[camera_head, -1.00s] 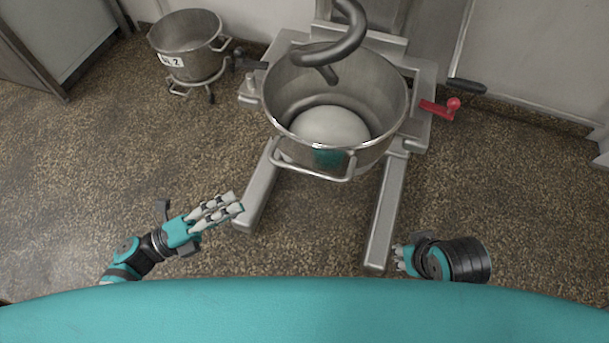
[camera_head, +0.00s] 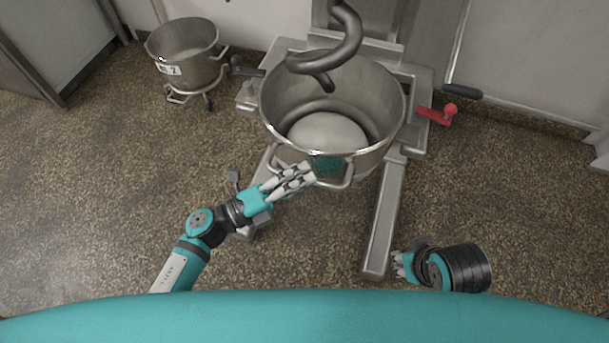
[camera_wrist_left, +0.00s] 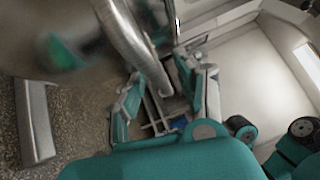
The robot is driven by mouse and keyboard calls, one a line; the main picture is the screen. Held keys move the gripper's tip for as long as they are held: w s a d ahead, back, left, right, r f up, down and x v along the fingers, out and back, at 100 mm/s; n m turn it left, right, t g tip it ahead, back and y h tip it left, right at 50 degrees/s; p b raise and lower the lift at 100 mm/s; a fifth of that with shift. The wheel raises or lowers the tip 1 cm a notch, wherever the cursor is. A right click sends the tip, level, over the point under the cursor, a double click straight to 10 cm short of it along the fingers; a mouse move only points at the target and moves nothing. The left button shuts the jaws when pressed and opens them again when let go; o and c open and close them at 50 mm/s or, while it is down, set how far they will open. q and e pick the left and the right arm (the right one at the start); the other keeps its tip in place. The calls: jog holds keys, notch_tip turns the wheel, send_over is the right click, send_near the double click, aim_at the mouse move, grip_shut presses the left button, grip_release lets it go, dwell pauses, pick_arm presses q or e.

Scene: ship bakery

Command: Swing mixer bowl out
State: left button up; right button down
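The steel mixer bowl (camera_head: 285,105) sits in the mixer's frame with a pale dough mass (camera_head: 328,132) inside. The dark spiral hook (camera_head: 345,45) hangs over it. A bent tube handle (camera_head: 336,186) is on the bowl's front; in the left wrist view the handle (camera_wrist_left: 135,50) runs close in front of my fingers. My left gripper (camera_head: 308,172) is at the left end of this handle, fingers apart; it also shows in the left wrist view (camera_wrist_left: 165,100). Contact cannot be told. My right gripper (camera_head: 398,264) is low, right of the frame's right leg, its fingers partly hidden.
A second bowl (camera_head: 185,55) with a number label stands at the back left. The frame's right leg (camera_head: 384,225) reaches forward. The speckled floor at left is clear.

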pick_arm(q)
jog(key=shift+w+d, duration=0.15)
jog(key=shift+d, duration=0.25)
jog(key=shift+c, duration=0.4)
grip_shut()
